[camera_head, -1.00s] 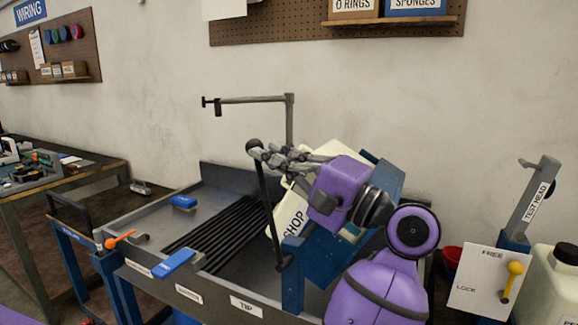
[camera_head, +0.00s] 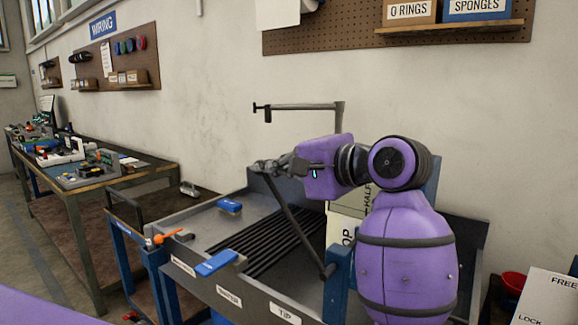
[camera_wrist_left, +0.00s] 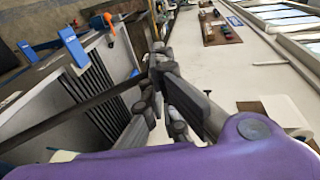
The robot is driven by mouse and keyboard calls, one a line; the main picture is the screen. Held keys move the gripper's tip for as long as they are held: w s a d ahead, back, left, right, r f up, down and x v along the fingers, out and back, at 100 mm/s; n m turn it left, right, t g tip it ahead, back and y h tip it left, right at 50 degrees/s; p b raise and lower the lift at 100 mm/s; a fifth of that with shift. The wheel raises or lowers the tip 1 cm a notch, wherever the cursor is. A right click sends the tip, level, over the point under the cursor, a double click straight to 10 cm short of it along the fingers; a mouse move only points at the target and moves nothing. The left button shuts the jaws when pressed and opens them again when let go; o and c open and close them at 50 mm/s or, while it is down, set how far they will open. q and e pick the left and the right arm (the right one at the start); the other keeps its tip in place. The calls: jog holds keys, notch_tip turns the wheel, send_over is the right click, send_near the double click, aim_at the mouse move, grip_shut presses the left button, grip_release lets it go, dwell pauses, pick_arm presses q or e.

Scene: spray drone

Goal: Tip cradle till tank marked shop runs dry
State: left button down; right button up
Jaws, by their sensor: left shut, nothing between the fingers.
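The cream tank (camera_head: 340,226) sits behind my left arm; only "OP" of its label and "HALF" above show, and it looks near upright. Its level is hidden. The blue cradle (camera_head: 432,190) is mostly covered by my purple arm. A dark lever (camera_head: 298,228) rises from a blue post and slants up to the left. My left gripper (camera_head: 262,167) is shut and empty at the lever's upper end; I cannot tell whether they touch. In the left wrist view the gripper (camera_wrist_left: 158,58) shows close to the dark bar (camera_wrist_left: 90,103). My right gripper is not in view.
A grey tray bench (camera_head: 195,236) with a slatted drain (camera_head: 262,243) holds blue clamps (camera_head: 218,263) and an orange-handled valve (camera_head: 168,237). A thin grey stand (camera_head: 338,120) rises behind. A FREE/LOCK board (camera_head: 548,298) and red cup (camera_head: 513,281) are at right.

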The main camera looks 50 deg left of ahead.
pick_arm(q)
jog(key=shift+s+a+f+b, duration=0.2)
jog(key=shift+a+f+b, duration=0.2)
jog(key=shift+a+f, duration=0.25)
jog(key=shift+s+a+f+b, duration=0.2)
jog(key=shift+a+f+b, duration=0.2)
jog(key=shift+a, duration=0.35)
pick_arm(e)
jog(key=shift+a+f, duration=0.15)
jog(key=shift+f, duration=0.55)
pick_arm(q)
jog(key=shift+d+r, duration=0.15)
jog(key=shift+d, duration=0.1)
jog(key=b, duration=0.2)
send_near(263, 174)
jog(key=d+r, duration=0.2)
jog(key=d, duration=0.1)
jog(key=shift+w+d+r, duration=0.15)
jog(key=shift+w+d, duration=0.05)
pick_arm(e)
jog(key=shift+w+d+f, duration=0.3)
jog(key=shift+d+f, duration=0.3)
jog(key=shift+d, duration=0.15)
